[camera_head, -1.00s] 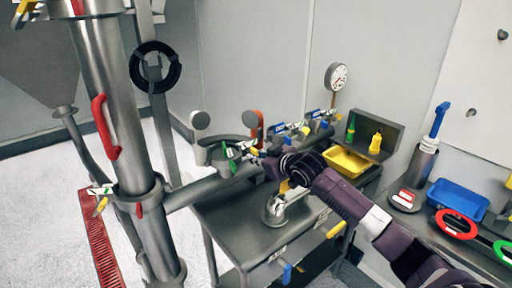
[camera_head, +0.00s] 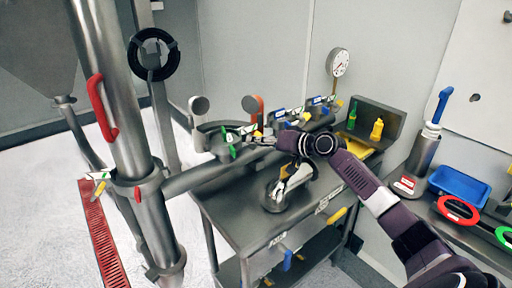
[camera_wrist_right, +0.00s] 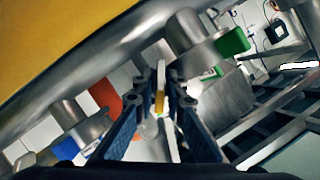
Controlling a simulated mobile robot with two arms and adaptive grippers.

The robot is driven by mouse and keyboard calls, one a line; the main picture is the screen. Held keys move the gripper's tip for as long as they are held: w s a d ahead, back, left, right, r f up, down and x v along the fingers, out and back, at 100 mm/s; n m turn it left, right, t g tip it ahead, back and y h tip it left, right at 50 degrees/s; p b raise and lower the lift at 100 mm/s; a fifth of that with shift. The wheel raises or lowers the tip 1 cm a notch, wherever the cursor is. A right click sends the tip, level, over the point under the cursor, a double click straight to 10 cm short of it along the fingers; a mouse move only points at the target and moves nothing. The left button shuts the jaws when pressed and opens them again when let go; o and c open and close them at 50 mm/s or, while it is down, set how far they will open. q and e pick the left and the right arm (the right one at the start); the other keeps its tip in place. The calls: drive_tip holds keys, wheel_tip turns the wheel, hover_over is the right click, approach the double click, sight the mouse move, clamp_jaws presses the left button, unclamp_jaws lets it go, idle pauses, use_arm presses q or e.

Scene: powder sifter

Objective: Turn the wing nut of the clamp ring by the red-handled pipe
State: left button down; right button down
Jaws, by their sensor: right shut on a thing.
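The red-handled pipe with an upright orange-red handle (camera_head: 253,106) stands behind the horizontal pipe run, with a small yellow wing nut (camera_head: 258,134) in front of it. My right gripper (camera_head: 262,139) reaches in from the right and is shut at this nut. In the right wrist view the fingers (camera_wrist_right: 166,92) are close together around a thin pale piece with a yellow part (camera_wrist_right: 159,103). The orange-red handle also shows there (camera_wrist_right: 105,97), left of the fingers. The clamp ring itself is mostly hidden by the gripper and pipework. My left gripper is not in view.
A green handle (camera_head: 231,145) sits close left of my gripper; it is also in the wrist view (camera_wrist_right: 232,42). Blue valve handles (camera_head: 279,113) and a gauge (camera_head: 339,63) stand behind. A thick vertical pipe with a red handle (camera_head: 103,107) is at left. The steel table (camera_head: 240,218) lies below.

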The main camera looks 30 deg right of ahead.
drive_tip(key=shift+m+y+b, duration=0.3)
drive_tip(key=shift+m+b, duration=0.05)
drive_tip(key=shift+m, duration=0.05)
idle(0.4)
drive_tip(key=c, duration=2.1)
unclamp_jaws()
drive_tip(key=v, duration=1.2)
drive_tip(key=shift+f, duration=0.15)
drive_tip(key=shift+d, duration=0.1)
